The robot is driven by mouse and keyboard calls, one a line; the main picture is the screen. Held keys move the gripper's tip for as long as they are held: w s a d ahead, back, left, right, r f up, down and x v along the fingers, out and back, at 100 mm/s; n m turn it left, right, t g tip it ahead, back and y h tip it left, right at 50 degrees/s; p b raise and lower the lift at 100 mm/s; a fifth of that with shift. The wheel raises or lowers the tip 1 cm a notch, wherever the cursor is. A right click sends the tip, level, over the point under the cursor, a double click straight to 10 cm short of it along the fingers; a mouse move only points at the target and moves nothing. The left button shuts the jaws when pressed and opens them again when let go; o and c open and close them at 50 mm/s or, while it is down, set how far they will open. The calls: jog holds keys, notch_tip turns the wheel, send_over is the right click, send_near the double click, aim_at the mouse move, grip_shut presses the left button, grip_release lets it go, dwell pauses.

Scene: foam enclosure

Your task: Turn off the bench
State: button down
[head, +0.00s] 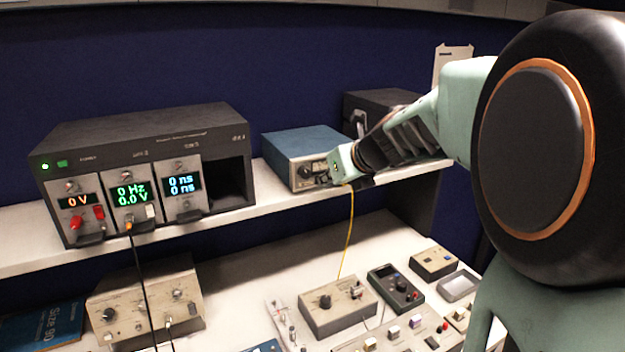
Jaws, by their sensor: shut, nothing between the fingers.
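The bench's large black rack (150,140) stands at the left of the shelf. Its green lamp and green power button (62,163) are lit. Three modules show lit displays: 0 V (77,201) in orange, 0 Hz and 0.0 V (132,195) in green, 0 ns twice (181,186) in blue. A blue box (296,143) with a knob and small meter on its front stands to the right on the shelf. My gripper (350,182) is shut and empty at that box's right front corner. It hides part of the front; I cannot tell whether it touches.
A black case (372,102) stands behind my arm. A yellow cable (349,230) hangs down near my gripper. The rack's right bay is empty.

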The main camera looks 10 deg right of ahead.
jog(key=shift+w+a+r+p, duration=0.2)
jog(key=shift+w+p, duration=0.3)
jog(key=shift+p, duration=0.3)
jog(key=shift+r, duration=0.1)
jog(key=shift+d+r+p, duration=0.1)
jog(key=shift+r+p, duration=0.65)
jog(key=shift+p, duration=0.15)
jog(key=shift+s+d, duration=0.1)
